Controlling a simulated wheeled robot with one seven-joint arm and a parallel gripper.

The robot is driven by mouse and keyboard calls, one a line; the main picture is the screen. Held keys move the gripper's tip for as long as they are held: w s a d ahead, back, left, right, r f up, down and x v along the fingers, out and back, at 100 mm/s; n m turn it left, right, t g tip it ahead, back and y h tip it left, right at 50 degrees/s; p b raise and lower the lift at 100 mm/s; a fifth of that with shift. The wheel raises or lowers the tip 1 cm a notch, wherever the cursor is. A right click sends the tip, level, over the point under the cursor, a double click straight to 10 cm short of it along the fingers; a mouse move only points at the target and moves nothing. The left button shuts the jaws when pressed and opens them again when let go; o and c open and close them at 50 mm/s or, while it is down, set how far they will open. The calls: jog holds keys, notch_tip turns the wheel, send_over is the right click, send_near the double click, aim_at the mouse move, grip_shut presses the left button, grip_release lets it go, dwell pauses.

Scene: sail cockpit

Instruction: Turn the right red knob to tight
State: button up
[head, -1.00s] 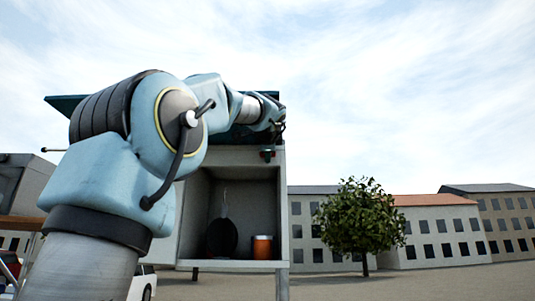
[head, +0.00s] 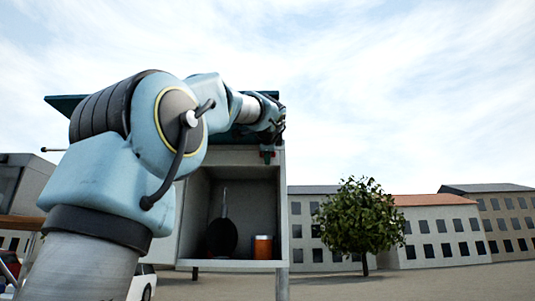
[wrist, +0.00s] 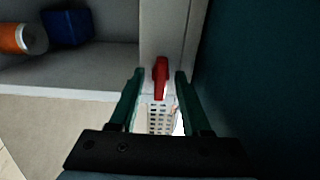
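The red knob (wrist: 160,78) is on the pale front post of the cabinet in the wrist view, its long red handle running up and down the picture. My gripper (wrist: 159,74) is open, with one dark green finger on each side of the knob. A gap shows between the knob and each finger. My arm hides much of the cabinet's top and left there. I see no second red knob.
The open cabinet compartment (head: 201,228) holds a dark pan (head: 222,237) and an orange canister (head: 263,247). The wrist view also shows a blue box (wrist: 68,27) inside. A dark teal panel (wrist: 255,80) lies right of the gripper. A tree (head: 361,222) stands farther off.

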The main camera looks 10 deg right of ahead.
jog(key=s+a+b, duration=0.2)
jog(key=s+b, duration=0.2)
jog(key=s, duration=0.6)
jog(key=shift+s+b, duration=0.3)
jog(key=shift+b, duration=0.1)
